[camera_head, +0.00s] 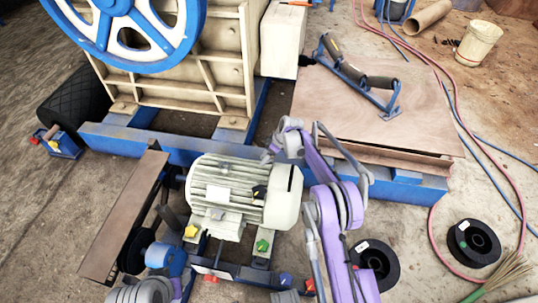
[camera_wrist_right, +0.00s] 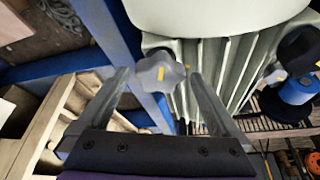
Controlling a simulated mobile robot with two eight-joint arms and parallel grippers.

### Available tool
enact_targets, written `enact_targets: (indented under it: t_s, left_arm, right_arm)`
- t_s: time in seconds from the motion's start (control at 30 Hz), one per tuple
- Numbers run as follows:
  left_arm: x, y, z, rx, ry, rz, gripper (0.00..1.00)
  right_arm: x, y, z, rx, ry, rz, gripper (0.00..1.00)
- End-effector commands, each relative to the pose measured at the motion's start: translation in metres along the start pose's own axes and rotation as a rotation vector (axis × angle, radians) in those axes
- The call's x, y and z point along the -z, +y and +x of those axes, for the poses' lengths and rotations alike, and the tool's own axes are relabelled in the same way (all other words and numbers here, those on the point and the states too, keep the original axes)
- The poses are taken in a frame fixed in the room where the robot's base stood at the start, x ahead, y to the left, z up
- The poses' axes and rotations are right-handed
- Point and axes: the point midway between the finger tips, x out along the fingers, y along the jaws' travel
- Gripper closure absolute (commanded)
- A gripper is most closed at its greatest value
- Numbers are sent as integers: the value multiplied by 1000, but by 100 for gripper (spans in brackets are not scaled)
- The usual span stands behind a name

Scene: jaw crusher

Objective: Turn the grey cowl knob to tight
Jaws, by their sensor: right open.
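The grey lobed cowl knob (camera_wrist_right: 160,72) with a yellow mark shows in the right wrist view, beside the pale rounded cowl (camera_wrist_right: 215,15) of the finned motor. My right gripper (camera_wrist_right: 160,76) is open, with one fingertip on each side of the knob in the picture. I see gaps at both sides; I cannot tell how deep the knob sits between the fingers. In the head view the motor (camera_head: 225,188) lies in the middle, its cowl (camera_head: 284,196) at the right end. My purple right arm reaches over beside the cowl; I cannot make out the knob there.
A black knob (camera_head: 259,192), a yellow knob (camera_head: 191,231) and a green knob (camera_head: 262,245) sit around the motor. The blue frame (camera_head: 140,140) and cream crusher body (camera_head: 225,70) stand behind. A brown board (camera_head: 420,110) carrying rollers lies to the right.

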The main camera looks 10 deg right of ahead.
Motion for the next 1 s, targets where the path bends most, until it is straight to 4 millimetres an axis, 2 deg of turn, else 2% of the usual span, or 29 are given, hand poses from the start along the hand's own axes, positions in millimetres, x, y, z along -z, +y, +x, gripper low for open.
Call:
enact_targets:
  t_s: [0.2, 0.6, 0.7, 1.0]
  left_arm:
    - [0, 0, 0, 0, 0, 0, 50]
    - [0, 0, 0, 0, 0, 0, 50]
    - [0, 0, 0, 0, 0, 0, 50]
    - [0, 0, 1, 0, 0, 0, 50]
  right_arm:
    - [0, 0, 0, 0, 0, 0, 1]
    - [0, 0, 0, 0, 0, 0, 73]
    - [0, 0, 0, 0, 0, 0, 87]
    - [0, 0, 0, -19, 0, 42, 87]
